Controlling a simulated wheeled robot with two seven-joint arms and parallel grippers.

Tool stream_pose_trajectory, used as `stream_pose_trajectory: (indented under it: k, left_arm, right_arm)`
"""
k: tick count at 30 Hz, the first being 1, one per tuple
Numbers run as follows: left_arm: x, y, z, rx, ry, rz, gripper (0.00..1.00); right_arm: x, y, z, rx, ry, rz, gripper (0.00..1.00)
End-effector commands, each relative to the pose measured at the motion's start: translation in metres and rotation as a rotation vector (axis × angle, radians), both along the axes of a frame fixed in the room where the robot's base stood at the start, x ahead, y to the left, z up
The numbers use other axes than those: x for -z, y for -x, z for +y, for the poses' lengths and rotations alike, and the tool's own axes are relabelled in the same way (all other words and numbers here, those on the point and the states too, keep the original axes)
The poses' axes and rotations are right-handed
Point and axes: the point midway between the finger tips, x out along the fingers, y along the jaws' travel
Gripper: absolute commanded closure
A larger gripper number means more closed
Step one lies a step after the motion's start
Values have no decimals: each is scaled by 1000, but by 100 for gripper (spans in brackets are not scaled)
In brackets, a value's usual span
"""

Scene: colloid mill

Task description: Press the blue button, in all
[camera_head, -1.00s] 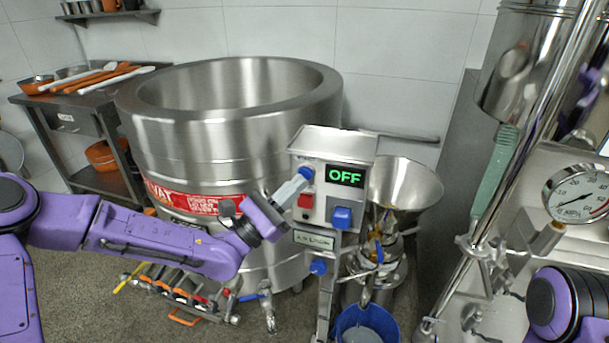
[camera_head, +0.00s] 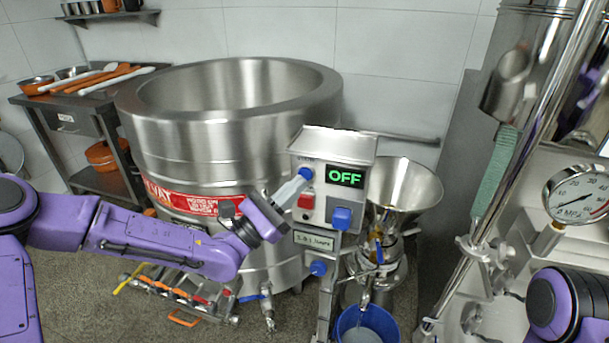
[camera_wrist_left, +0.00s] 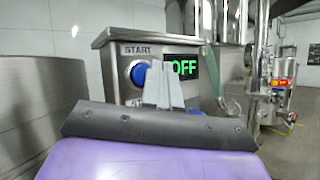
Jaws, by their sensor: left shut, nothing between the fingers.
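The blue button (camera_head: 306,174) is a round knob at the upper left of the grey control box (camera_head: 327,152). In the left wrist view the blue button (camera_wrist_left: 141,74) sits under the word START, left of a green OFF display (camera_wrist_left: 182,68). My left gripper (camera_head: 301,181) is shut and empty, its pale fingertips at the button's lower left in the head view. In the wrist view the fingertips (camera_wrist_left: 160,72) overlap the button's right side; I cannot tell whether they touch it. My right gripper is not in view; only part of my right arm shows at lower right.
A large steel vat (camera_head: 220,125) stands behind my left arm. A steel funnel (camera_head: 405,190) stands right of the box, with a blue bucket (camera_head: 366,325) below.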

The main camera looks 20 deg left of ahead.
Motion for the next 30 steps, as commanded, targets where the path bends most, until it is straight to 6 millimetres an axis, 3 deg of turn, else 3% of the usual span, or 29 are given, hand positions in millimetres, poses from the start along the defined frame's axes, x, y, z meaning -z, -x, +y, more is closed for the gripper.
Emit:
stream_pose_trajectory:
  k: [30]
  left_arm:
    - [0,-9,0,0,1,1,100]
  right_arm:
    - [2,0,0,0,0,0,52]
